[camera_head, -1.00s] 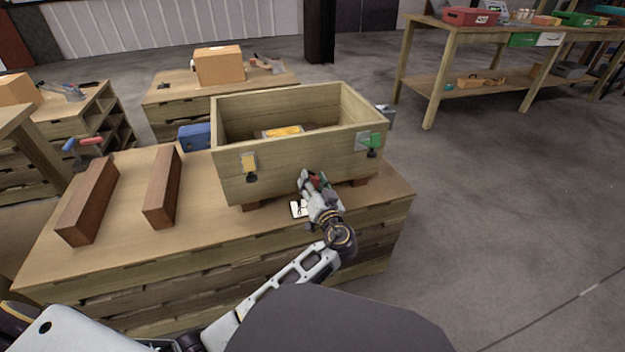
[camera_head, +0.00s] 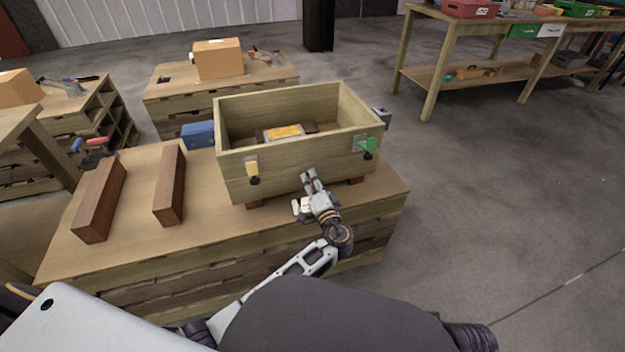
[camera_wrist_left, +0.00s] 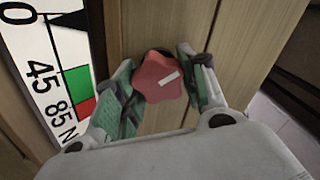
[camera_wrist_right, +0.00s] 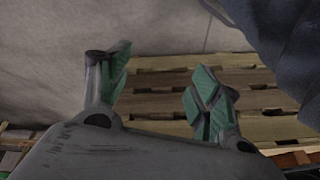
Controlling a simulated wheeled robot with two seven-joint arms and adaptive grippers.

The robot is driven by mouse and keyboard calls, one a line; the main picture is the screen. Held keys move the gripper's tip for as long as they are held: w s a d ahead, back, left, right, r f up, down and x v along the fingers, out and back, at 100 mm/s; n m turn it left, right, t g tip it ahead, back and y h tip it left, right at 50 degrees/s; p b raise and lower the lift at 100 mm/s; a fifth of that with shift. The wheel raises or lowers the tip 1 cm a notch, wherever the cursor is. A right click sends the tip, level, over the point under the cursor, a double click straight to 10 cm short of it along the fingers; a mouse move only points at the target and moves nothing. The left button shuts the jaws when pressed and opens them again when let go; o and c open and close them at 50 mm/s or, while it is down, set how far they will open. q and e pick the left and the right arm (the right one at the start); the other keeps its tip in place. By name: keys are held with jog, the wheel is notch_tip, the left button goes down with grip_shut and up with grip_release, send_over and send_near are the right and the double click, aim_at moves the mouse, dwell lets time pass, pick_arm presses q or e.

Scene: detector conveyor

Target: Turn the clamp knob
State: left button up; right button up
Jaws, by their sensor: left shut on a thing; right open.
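A red lobed clamp knob (camera_wrist_left: 160,77) with a white mark sits on the front wooden face of the crate (camera_head: 280,182). My left gripper (camera_head: 311,178) is at the lower front of that crate. In the left wrist view its green-padded fingers (camera_wrist_left: 162,85) are shut on the knob, one on each side. A white dial plate (camera_wrist_left: 45,80) with 0, 45, 85, a green band and a red band stands to the left of the knob. My right gripper (camera_wrist_right: 155,85) is open and empty, seen only in the right wrist view.
The crate rests on blocks on a wooden bench (camera_head: 130,240); an orange-topped thing (camera_head: 284,132) lies inside. Yellow (camera_head: 252,171) and green (camera_head: 368,147) latches are on its front. Two brown beams (camera_head: 100,200) (camera_head: 170,185) lie left.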

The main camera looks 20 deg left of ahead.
pick_arm(q)
jog(key=shift+d+r+m, duration=0.1)
jog(key=shift+m, duration=0.3)
jog(key=shift+m+p, duration=1.65)
jog(key=shift+m, duration=0.05)
jog(key=shift+m+p, duration=0.4)
jog(key=shift+m, duration=0.2)
pick_arm(e)
jog(key=shift+g+h, duration=0.3)
jog(key=shift+g, duration=0.3)
jog(key=shift+s+d+f, duration=0.1)
jog(key=shift+d+f, duration=0.1)
jog(key=shift+f, duration=0.45)
jog(key=shift+s+d+f, duration=0.1)
jog(key=shift+d+f, duration=0.15)
jog(key=shift+f, duration=0.4)
jog(key=shift+d+f, duration=0.2)
jog(key=shift+f, duration=0.45)
pick_arm(q)
jog(key=shift+f, duration=0.2)
jog(key=o, duration=1)
jog(key=shift+o, duration=0.2)
jog(key=shift+r, duration=0.15)
